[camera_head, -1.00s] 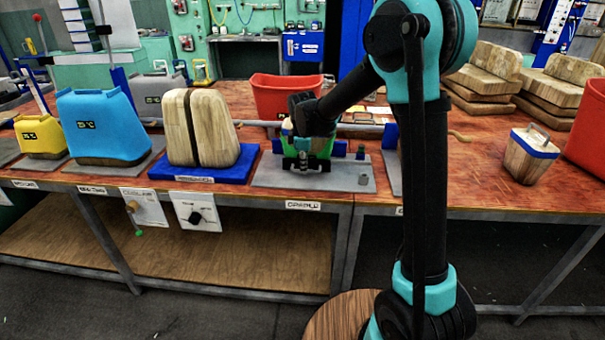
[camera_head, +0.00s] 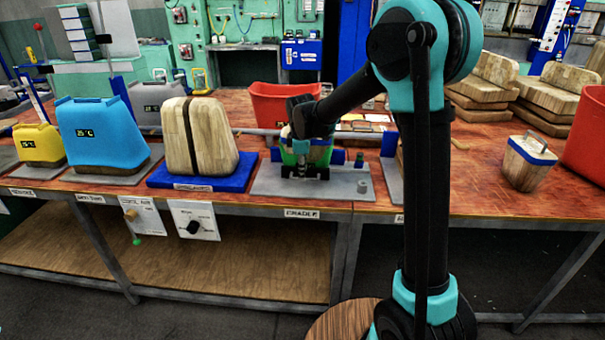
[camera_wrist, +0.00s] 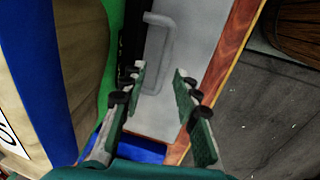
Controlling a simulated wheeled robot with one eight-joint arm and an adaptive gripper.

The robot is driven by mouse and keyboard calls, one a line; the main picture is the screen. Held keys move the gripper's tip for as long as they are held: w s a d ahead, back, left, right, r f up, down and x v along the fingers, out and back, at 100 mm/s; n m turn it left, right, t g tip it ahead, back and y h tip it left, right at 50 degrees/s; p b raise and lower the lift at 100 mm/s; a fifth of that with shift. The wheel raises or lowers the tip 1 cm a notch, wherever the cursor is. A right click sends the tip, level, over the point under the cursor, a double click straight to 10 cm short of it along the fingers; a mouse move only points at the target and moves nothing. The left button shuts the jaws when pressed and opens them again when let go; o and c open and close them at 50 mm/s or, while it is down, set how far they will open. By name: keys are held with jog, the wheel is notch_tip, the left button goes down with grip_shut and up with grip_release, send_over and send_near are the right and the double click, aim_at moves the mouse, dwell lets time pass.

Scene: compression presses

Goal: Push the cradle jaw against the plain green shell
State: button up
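The cradle (camera_head: 270,185) is a grey plate with blue blocks (camera_head: 338,156), labelled CRADLE, at the table's front edge. A green piece, apparently the plain green shell (camera_head: 290,158), stands on it, mostly hidden behind my gripper. My gripper (camera_head: 303,168) is low over the cradle, pointing down. In the wrist view my gripper (camera_wrist: 160,90) has its two green-padded fingers apart, with nothing held between them. A black upright part, possibly the jaw (camera_wrist: 130,35), and a pale handle (camera_wrist: 158,45) lie beyond the fingertips. A green strip is at their left. I cannot tell whether the jaw touches the shell.
A split wooden block (camera_head: 200,135) on a blue base stands left of the cradle, then a blue shell (camera_head: 95,130) and a yellow one (camera_head: 38,145). A red bin (camera_head: 283,103) is behind.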

notch_tip(320, 180, up, 10)
jog(key=s, duration=0.2)
